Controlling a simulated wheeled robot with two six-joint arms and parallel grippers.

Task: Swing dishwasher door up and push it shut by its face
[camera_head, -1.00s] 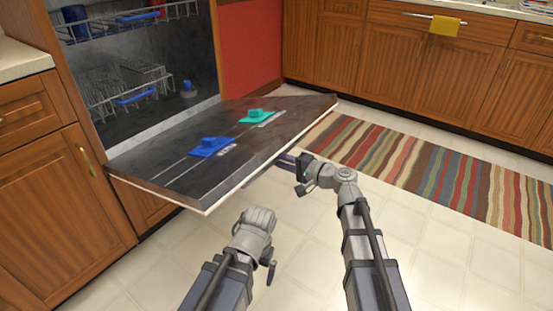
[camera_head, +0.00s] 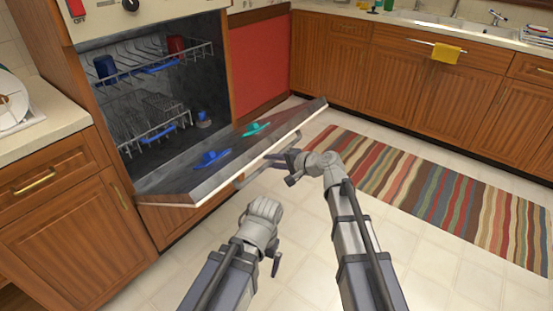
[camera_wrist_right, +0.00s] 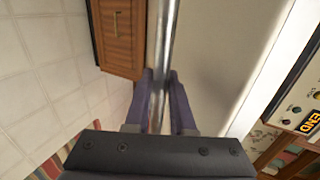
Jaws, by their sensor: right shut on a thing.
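The dishwasher door (camera_head: 235,150) hangs partly open, its outer edge tilted up above the hinge side. Its inner face carries a blue part (camera_head: 210,159) and a teal part (camera_head: 256,128). A metal bar handle (camera_head: 252,174) runs along its outer face. My right gripper (camera_head: 281,159) is shut on this handle. In the right wrist view the two fingers (camera_wrist_right: 160,88) sit on either side of the bar (camera_wrist_right: 161,45), beside the pale door face (camera_wrist_right: 215,60). My left arm's wrist (camera_head: 262,210) is in front of the door, apart from it; its fingers are hidden.
The dishwasher's upper rack (camera_head: 150,62) holds a blue cup and a red cup. The lower rack (camera_head: 150,125) is inside the tub. Wooden cabinets (camera_head: 65,210) flank it on the left. A striped rug (camera_head: 420,195) lies on the tile floor at the right, which is otherwise clear.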

